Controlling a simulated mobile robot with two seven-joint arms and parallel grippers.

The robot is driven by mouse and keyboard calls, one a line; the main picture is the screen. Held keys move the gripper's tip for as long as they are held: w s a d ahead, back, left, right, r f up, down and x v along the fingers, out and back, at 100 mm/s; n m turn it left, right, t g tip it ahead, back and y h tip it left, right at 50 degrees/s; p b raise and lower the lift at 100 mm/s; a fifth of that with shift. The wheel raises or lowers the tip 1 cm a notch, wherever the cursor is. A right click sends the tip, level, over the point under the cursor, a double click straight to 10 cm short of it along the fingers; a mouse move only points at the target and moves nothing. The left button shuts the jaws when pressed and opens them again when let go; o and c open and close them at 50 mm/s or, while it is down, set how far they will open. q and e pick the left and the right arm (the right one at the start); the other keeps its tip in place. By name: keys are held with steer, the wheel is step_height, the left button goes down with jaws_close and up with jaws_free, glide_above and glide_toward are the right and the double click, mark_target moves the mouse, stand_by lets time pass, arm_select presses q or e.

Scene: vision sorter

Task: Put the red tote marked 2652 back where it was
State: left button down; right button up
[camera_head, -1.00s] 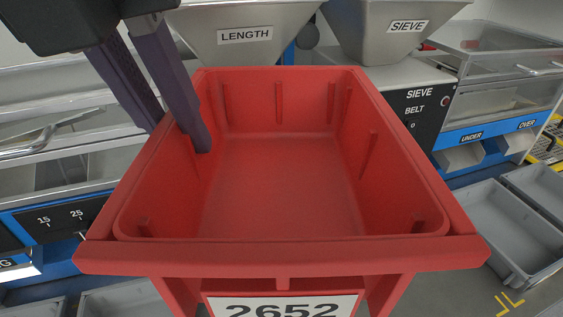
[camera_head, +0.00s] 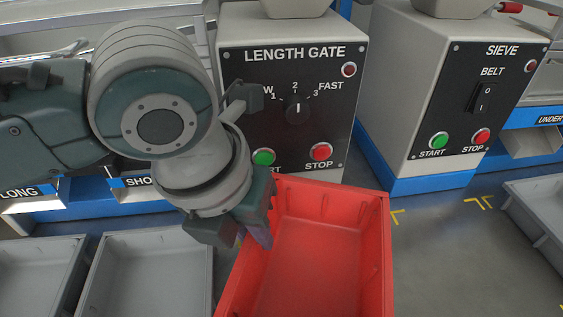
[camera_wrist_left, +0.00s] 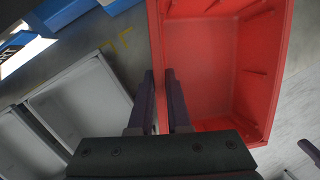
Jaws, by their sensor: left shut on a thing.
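The red tote (camera_head: 318,255) is empty inside and hangs low in front of the length gate machine. Its near end is cut off by the bottom edge of the head view, and its number label is out of sight. My left gripper (camera_head: 257,236) comes down from the left, shut on the tote's left wall. In the left wrist view, the fingers of my left gripper (camera_wrist_left: 163,105) straddle the wall of the tote (camera_wrist_left: 212,60).
The length gate panel (camera_head: 297,105) stands behind the tote, and the sieve panel (camera_head: 483,100) is to the right. Grey bins stand on the floor at left (camera_head: 150,236) and right (camera_head: 545,206). Floor with yellow marks (camera_head: 479,203) is clear between the tote and the right bin.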

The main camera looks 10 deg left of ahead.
mark_target(314, 266)
arm_select(q)
steer(key=shift+f+b, duration=0.7)
steer(key=shift+f, duration=2)
steer(key=c, duration=0.9)
jaws_free()
steer(key=shift+o, duration=0.2)
